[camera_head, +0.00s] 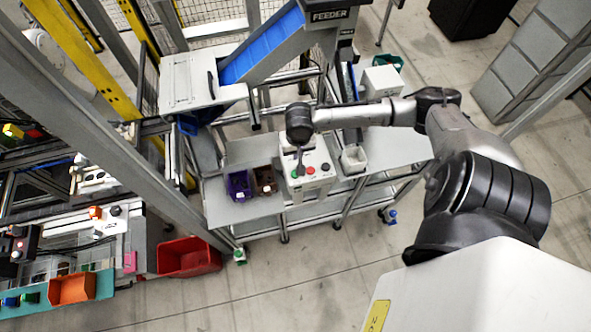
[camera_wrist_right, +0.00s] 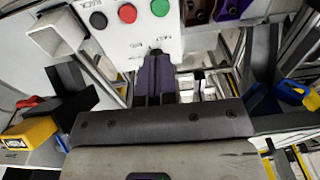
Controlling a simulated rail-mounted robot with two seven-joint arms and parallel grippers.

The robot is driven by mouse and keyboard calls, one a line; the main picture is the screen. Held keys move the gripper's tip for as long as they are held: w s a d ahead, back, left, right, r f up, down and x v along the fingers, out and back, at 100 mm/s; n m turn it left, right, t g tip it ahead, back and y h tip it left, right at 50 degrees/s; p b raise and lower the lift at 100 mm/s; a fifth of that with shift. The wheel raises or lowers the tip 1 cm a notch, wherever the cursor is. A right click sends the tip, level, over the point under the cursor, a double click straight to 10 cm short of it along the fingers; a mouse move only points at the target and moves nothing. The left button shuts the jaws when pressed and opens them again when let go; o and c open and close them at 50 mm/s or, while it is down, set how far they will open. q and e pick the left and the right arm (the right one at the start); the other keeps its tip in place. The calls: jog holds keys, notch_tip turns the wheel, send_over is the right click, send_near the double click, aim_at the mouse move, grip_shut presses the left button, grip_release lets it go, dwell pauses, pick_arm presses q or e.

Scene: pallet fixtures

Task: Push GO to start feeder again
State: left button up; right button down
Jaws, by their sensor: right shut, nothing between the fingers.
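The control box (camera_head: 318,186) is a white box on the grey table, with a green button (camera_head: 294,174), a red button (camera_head: 311,170) and a black button (camera_head: 325,167) on its top. In the right wrist view, the green button (camera_wrist_right: 160,8), red button (camera_wrist_right: 127,12) and black button (camera_wrist_right: 98,20) sit in a row on the white panel (camera_wrist_right: 135,45). My right gripper (camera_head: 300,168) points down over the box, near the green button. Its fingers (camera_wrist_right: 156,54) are shut and empty, with the tips below the green button in the picture. Contact with the panel cannot be told. My left gripper is out of view.
The feeder (camera_head: 262,48) with its blue belt stands behind the table. A purple bin (camera_head: 238,186) and a brown bin (camera_head: 264,181) stand left of the box, and a white bin (camera_head: 354,160) right of it. A red crate (camera_head: 188,257) is on the floor.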

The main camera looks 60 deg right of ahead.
jog(key=f, duration=0.9)
jog(key=f+p, duration=0.1)
jog(key=f, duration=0.3)
jog(key=shift+w+d+f, duration=0.15)
jog(key=shift+w+f, duration=0.05)
jog(key=shift+w, duration=0.1)
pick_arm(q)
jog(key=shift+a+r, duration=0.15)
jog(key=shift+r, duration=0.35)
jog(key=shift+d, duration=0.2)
pick_arm(e)
jog(key=shift+f, duration=0.1)
